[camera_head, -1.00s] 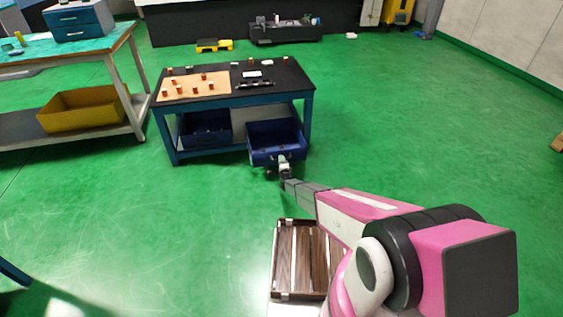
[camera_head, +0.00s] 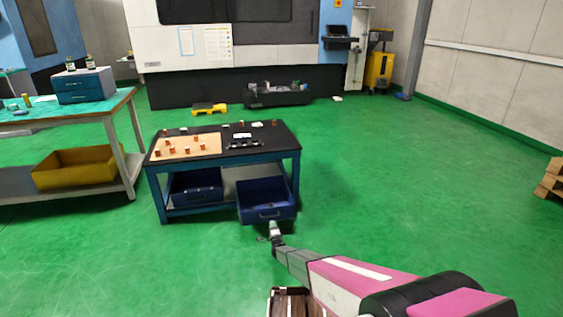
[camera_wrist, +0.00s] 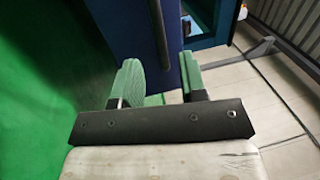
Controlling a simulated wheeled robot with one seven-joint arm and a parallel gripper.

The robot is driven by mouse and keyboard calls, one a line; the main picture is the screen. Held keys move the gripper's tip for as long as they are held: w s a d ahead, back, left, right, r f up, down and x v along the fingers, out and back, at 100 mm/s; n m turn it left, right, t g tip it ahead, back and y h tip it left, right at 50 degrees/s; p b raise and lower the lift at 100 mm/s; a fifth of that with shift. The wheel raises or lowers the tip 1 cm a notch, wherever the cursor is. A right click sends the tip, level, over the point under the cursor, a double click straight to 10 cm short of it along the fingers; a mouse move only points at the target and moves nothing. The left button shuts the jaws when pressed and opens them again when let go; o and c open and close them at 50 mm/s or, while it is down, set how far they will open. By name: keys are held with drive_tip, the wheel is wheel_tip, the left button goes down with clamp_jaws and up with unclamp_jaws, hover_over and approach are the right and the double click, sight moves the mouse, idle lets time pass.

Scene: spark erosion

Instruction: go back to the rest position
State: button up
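My gripper (camera_head: 274,232) is in front of the blue drawer (camera_head: 268,214) under the small workbench. In the wrist view its two green fingers (camera_wrist: 163,82) stand apart with nothing seen between them. The drawer's dark bar handle (camera_wrist: 158,32) lies ahead of the fingers, apart from them as far as I can tell. My pink and white arm reaches in from the lower right. The blue drawer sticks out from the bench's lower right side.
The small workbench (camera_head: 275,145) has a black top with a tan board (camera_head: 186,146) bearing several orange-brown pieces. A long bench (camera_head: 125,98) with a yellow bin (camera_head: 75,168) stands to the left. A wooden pallet (camera_head: 550,178) is at the far right. The green floor between is clear.

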drive_tip(key=s+d+r+n+g+h, duration=0.2)
drive_tip(key=s+d+r+n+g, duration=0.15)
drive_tip(key=s+d+r, duration=0.4)
drive_tip(key=s+d+r+n+g+h, duration=0.25)
drive_tip(key=s+d+r+g, duration=0.2)
drive_tip(key=d+r, duration=0.6)
drive_tip(key=s+d+r+n+g, duration=0.3)
drive_tip(key=s+r, duration=0.4)
drive_tip(key=s, duration=0.4)
drive_tip(key=s+d+r+n+g, duration=0.3)
drive_tip(key=s+r, duration=0.4)
drive_tip(key=s, duration=0.4)
drive_tip(key=s+d+r+n+g, duration=0.2)
drive_tip(key=s+d+r+g, duration=0.2)
drive_tip(key=s+r, duration=0.4)
drive_tip(key=s+g, duration=0.1)
drive_tip(key=s, duration=0.1)
drive_tip(key=shift+s+n+h, duration=0.35)
drive_tip(key=shift+s+n, duration=0.05)
